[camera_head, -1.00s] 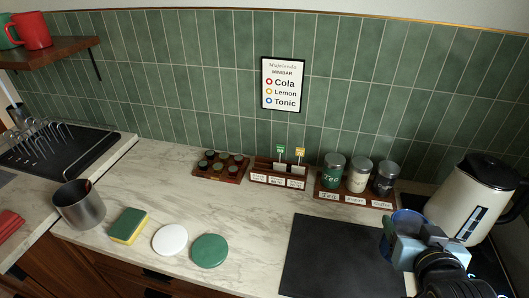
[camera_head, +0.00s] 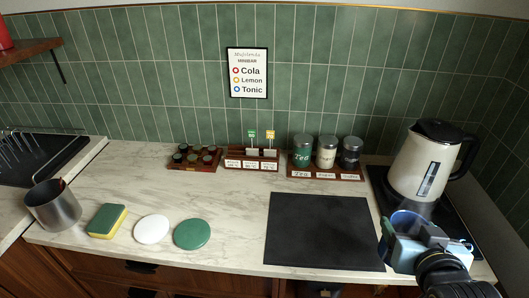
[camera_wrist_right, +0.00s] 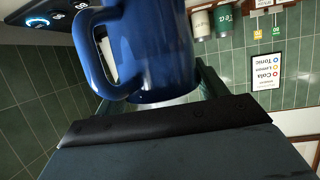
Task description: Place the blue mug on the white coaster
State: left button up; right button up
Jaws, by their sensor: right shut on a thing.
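The blue mug (camera_head: 407,223) is at the right end of the counter in the head view, mostly hidden behind my right gripper (camera_head: 393,236). My right gripper is shut on the mug. In the right wrist view the mug (camera_wrist_right: 160,50) fills the top middle, with its handle to the left. I cannot tell how far it is above the surface. The white coaster (camera_head: 152,229) lies flat and bare on the marble counter at the front left, well left of the gripper. My left gripper is not in view.
A green coaster (camera_head: 192,233) lies just right of the white one, and a sponge (camera_head: 107,221) just left. A metal pot (camera_head: 54,206) stands further left. A black mat (camera_head: 322,232) covers the middle right. A kettle (camera_head: 416,163) stands behind the mug. Canisters (camera_head: 326,152) line the back.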

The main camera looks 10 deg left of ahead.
aim_at(157, 227)
jog(key=u, duration=1.9)
